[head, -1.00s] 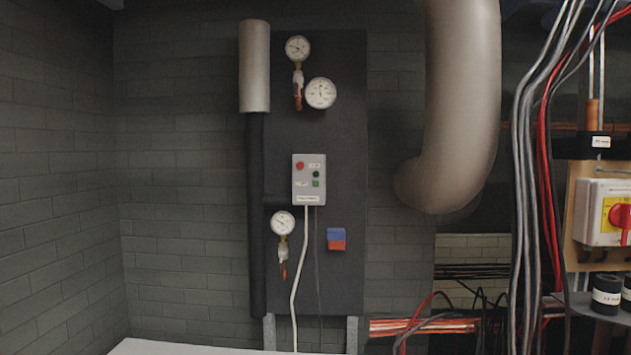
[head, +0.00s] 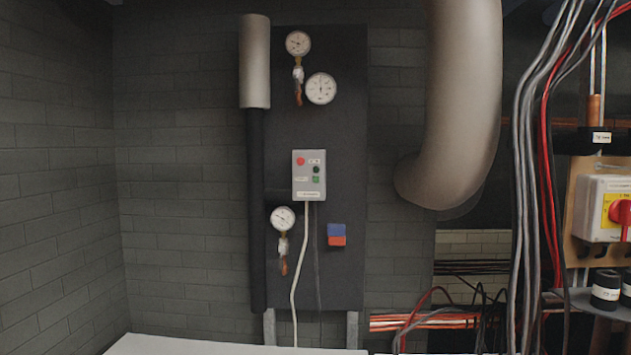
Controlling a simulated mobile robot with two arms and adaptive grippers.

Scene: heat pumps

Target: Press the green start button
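A small grey control box (head: 309,186) is mounted on a dark panel in the middle of the head view. The green start button (head: 316,179) is at the lower right of its face. A red button (head: 300,161) is at the upper left, and a dark round button (head: 316,169) sits just above the green one. Small labels on the box are too small to read. Neither of my grippers shows in the head view.
Gauges (head: 321,88) are mounted above and below the box. A large grey pipe (head: 461,100) bulges out on the right, with hanging cables (head: 521,190) beyond it. A white surface (head: 230,346) lies at the bottom. The left brick wall is bare.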

